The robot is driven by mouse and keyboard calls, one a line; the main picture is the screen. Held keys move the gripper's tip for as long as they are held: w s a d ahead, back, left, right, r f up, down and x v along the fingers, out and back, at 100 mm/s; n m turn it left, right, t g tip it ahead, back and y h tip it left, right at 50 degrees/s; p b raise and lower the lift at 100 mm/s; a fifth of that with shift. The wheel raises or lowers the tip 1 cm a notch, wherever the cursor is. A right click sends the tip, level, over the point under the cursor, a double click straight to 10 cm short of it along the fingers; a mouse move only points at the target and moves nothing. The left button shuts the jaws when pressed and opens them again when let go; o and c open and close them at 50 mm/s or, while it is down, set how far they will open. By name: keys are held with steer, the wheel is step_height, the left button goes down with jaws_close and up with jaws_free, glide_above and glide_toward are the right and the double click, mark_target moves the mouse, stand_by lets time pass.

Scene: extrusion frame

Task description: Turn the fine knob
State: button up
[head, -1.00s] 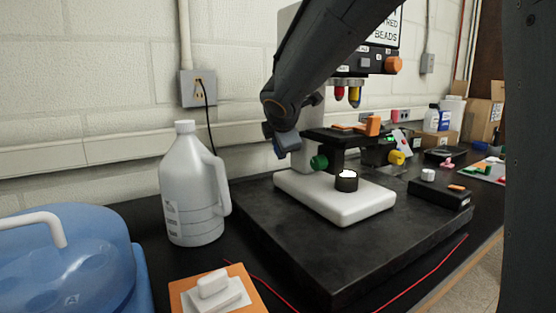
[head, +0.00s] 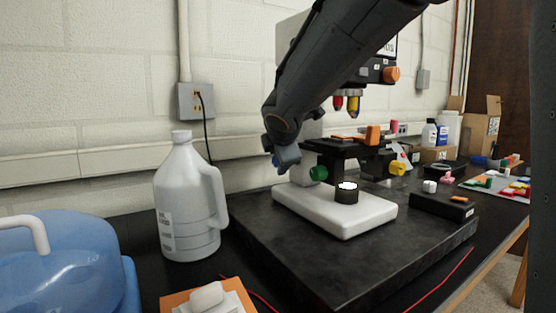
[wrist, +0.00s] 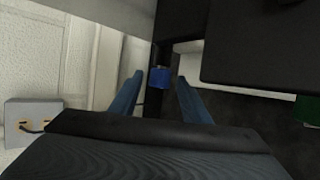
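The microscope (head: 330,211) has a white base and a dark stage on a black slab. A green knob (head: 318,174) is on its near side, and a yellow knob (head: 398,168) is under the stage's right side. An orange knob (head: 391,74) is on its head. In the wrist view, a blue knob (wrist: 160,78) shows in the gap between the fingertips, with space on both sides. No label shows which knob is the fine one. My gripper (wrist: 161,80) is open and empty. In the head view, my gripper (head: 285,156) hangs left of the green knob, its fingers largely hidden.
A grey jug (head: 187,205) stands left of the slab (head: 350,262). A blue container (head: 62,265) and an orange-and-white item (head: 210,300) are at front left. A small black box (head: 440,204) sits right of the microscope. A wall outlet (head: 196,101) is behind.

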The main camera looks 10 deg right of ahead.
steer(key=p+v, duration=0.1)
steer(key=v, duration=0.7)
steer(key=shift+f, duration=0.1)
stand_by(1.2)
